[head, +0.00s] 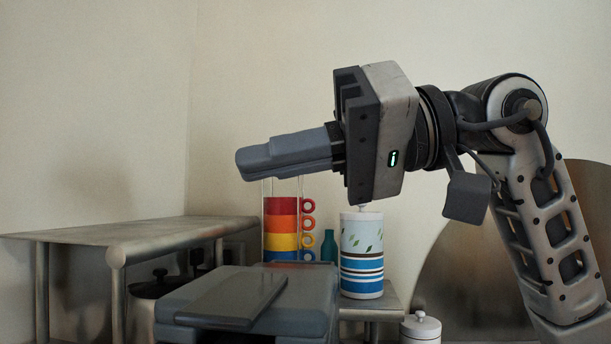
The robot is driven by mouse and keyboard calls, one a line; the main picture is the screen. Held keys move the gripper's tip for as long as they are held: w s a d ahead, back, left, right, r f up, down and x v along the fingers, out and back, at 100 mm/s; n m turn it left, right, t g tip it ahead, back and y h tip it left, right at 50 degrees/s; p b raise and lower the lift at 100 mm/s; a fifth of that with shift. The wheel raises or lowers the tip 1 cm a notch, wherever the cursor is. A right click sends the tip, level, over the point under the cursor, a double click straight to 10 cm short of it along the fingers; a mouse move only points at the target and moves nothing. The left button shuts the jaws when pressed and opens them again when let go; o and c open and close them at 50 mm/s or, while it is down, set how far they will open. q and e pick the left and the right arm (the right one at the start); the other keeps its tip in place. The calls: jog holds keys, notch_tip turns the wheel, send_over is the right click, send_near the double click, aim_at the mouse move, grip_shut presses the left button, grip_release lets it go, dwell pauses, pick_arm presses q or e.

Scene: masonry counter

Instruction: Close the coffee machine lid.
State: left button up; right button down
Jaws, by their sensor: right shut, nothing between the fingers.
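The coffee machine (318,289) is the dark grey box at the bottom centre, cut off by the lower edge of the head view. Its lid (235,297) appears as a flat dark panel lying nearly level on top; I cannot tell whether it is fully down. My right gripper (246,163) is shut and empty, its fingers pointing left. It hangs in the air well above the machine, apart from the lid. My left gripper is not in view.
A metal shelf (150,228) stands at left with dark pots (150,288) beneath. Behind the machine are a rack of coloured mugs (281,223), a teal bottle (329,246) and a striped canister (362,262). A small white lidded jar (421,327) stands at lower right.

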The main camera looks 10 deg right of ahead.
aim_at(261, 303)
jog(key=s+f+n, duration=0.1)
jog(key=s+a+f+b, duration=0.1)
jog(key=shift+s+f+n+t+b, duration=0.1)
jog(key=shift+f+n+t+b, duration=0.2)
jog(key=shift+n, duration=0.1)
jog(key=shift+s+a+f+n+b, duration=0.15)
jog(key=shift+s+f+n+b, duration=0.35)
jog(key=shift+f, duration=0.15)
jog(key=shift+s+f+h, duration=0.1)
jog(key=shift+f+h, duration=0.1)
jog(key=shift+h, duration=0.1)
jog(key=shift+a, duration=0.1)
